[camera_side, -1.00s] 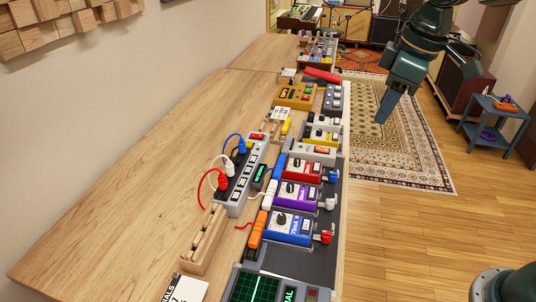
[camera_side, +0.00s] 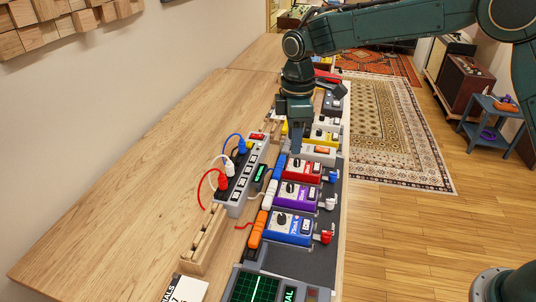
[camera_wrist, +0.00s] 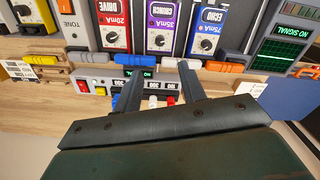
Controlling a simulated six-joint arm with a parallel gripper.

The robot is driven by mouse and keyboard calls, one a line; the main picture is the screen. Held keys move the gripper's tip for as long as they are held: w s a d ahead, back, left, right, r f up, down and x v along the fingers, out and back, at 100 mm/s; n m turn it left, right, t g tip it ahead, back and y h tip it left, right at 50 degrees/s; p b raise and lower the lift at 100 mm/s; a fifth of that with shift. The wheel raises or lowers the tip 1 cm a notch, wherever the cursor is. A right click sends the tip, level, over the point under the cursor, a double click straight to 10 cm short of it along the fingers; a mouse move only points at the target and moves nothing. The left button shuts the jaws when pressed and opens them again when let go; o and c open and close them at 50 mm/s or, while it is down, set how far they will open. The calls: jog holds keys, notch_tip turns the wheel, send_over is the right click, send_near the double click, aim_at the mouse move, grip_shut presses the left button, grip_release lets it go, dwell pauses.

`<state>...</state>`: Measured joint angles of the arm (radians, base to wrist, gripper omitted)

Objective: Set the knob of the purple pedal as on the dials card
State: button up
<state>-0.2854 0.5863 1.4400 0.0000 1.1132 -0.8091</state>
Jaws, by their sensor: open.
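The purple pedal (camera_side: 303,197) sits between a red pedal (camera_side: 306,172) and a blue pedal (camera_side: 279,236) in the side view. Its dark knob (camera_side: 290,187) is on its white face. In the wrist view the purple pedal (camera_wrist: 163,10) reads CRUNCH and 35mA upside down, and its knob (camera_wrist: 159,41) shows a light pointer mark too small to read surely. My gripper (camera_side: 296,148) hangs above the row, just beyond the red pedal. In the wrist view my open, empty gripper (camera_wrist: 160,68) has its fingers below the purple pedal. A white card (camera_side: 183,289), cut off at the bottom edge, ends in "ALS"; its settings are unreadable.
A power strip (camera_side: 236,189) with red, white and blue plugs stands left of the pedals. Orange and white connectors (camera_side: 258,226) lie along their left side. A green screen (camera_side: 254,287) is at the front. The wooden table (camera_side: 120,220) is clear on the left.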

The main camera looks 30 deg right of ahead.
aim_at(291, 185)
jog(key=shift+f, duration=0.25)
notch_tip(291, 185, down, 14)
jog(key=shift+r, duration=0.25)
dwell(0.6)
grip_shut()
